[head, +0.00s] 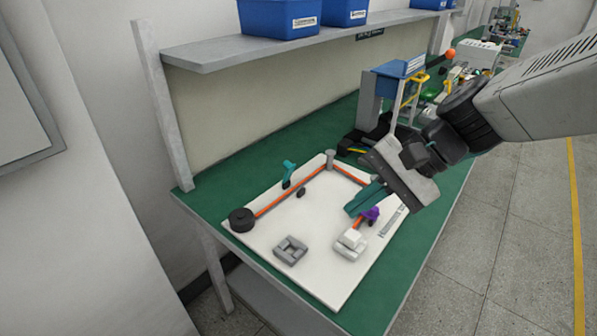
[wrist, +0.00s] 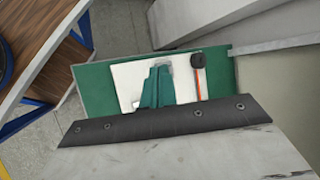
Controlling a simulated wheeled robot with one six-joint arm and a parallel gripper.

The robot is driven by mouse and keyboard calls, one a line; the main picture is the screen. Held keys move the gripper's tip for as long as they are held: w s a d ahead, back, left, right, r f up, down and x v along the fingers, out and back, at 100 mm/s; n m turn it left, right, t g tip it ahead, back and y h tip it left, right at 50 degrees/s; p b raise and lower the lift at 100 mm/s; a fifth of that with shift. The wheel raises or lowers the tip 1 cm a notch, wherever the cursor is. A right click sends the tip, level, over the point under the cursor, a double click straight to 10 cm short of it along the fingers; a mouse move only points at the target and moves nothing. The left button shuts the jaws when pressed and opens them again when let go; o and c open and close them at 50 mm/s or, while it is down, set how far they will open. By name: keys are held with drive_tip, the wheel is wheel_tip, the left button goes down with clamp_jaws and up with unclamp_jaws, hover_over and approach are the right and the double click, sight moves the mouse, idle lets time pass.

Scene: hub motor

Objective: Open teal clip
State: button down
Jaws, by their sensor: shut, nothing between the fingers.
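The teal clip (head: 289,170) stands upright at the orange cable (head: 275,203), on the left side of the white board (head: 312,235) in the head view. Its teal top sits above a dark lower part. My gripper (head: 353,207) has teal fingers that are shut and empty. It is above the right part of the board, well apart from the teal clip, with the purple clip close by. In the wrist view my gripper (wrist: 158,72) covers the middle of the board, and I cannot make out the teal clip there.
The purple clip (head: 371,214) is beside a white connector block (head: 350,244). A black round hub (head: 241,219), a grey square holder (head: 291,250) and a grey post (head: 330,159) are on the board. A shelf (head: 300,40) with blue bins overhangs the back of the green table.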

drive_tip(key=w+a+f+m+t+y, duration=0.2)
drive_tip(key=w+f+m+y, duration=0.1)
drive_tip(key=w+m, duration=0.4)
drive_tip(key=m+t+h, duration=0.2)
drive_tip(key=m+t, duration=0.5)
drive_tip(key=m, duration=0.6)
approach(291, 171)
drive_tip(key=f, duration=0.1)
drive_tip(key=a+f, duration=0.1)
drive_tip(key=f, duration=0.1)
drive_tip(key=shift+w+a+f, duration=0.2)
drive_tip(key=shift+w+f, duration=0.05)
drive_tip(key=shift+f, duration=0.15)
drive_tip(key=w+a, duration=0.1)
drive_tip(key=w+a+r, duration=0.1)
drive_tip(key=shift+w+a+r, duration=0.15)
drive_tip(key=shift+w+a, duration=0.15)
drive_tip(key=shift+w, duration=0.05)
drive_tip(key=shift+w+a, duration=0.1)
drive_tip(key=shift+w, duration=0.05)
drive_tip(key=shift+r, duration=0.15)
